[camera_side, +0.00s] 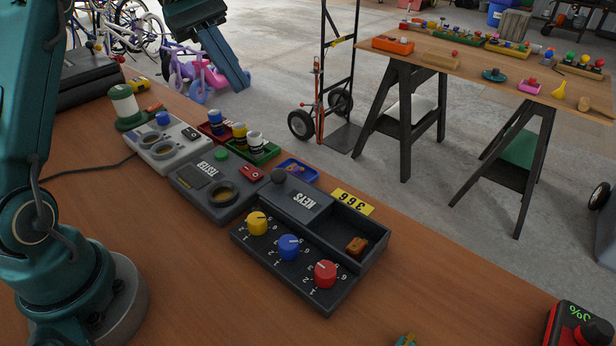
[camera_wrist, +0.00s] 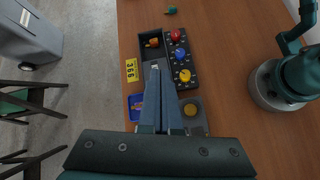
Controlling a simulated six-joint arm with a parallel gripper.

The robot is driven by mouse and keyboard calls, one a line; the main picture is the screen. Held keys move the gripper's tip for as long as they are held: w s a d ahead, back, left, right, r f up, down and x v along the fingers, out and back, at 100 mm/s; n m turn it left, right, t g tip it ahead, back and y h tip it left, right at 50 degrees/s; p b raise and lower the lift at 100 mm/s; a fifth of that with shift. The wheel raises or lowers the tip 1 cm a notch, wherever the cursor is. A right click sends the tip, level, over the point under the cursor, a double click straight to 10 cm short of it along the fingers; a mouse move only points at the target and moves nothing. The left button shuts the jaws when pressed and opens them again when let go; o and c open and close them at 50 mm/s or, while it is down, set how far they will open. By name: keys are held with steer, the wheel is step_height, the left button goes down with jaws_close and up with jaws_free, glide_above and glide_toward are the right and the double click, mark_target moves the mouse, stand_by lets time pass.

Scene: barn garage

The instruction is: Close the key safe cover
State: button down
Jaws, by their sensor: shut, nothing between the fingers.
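The key safe (camera_side: 270,260) is a dark box on the bench with yellow, blue and red dials along its front. Its grey cover (camera_side: 296,203), marked KEYS, lies over the left part of the rear compartment. My gripper (camera_side: 244,86) is shut and empty, above and behind the safe. In the wrist view the fingers (camera_wrist: 154,66) hide most of the cover.
A grey tester box (camera_side: 215,187) stands close to the safe's left. A blue tray (camera_side: 297,170) and a yellow 366 plate (camera_side: 352,202) lie behind it. A red-and-black device (camera_side: 577,326) is at the lower right. The bench right of the safe is mostly clear.

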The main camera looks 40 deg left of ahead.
steer(key=w+a+f+n+h, duration=0.2)
steer(key=a+f+n+h, duration=0.1)
steer(key=a+f, duration=0.3)
steer(key=n+t, duration=0.2)
glide_toward(307, 205)
steer(key=shift+w+a+f+h, duration=0.2)
steer(key=shift+w+a, duration=0.1)
steer(key=shift+a, duration=0.25)
steer(key=shift+w+a+f+h, duration=0.2)
steer(key=shift+w+a, duration=0.1)
steer(key=shift+a, duration=0.25)
steer(key=d, duration=1.1)
steer(key=shift+d, duration=0.1)
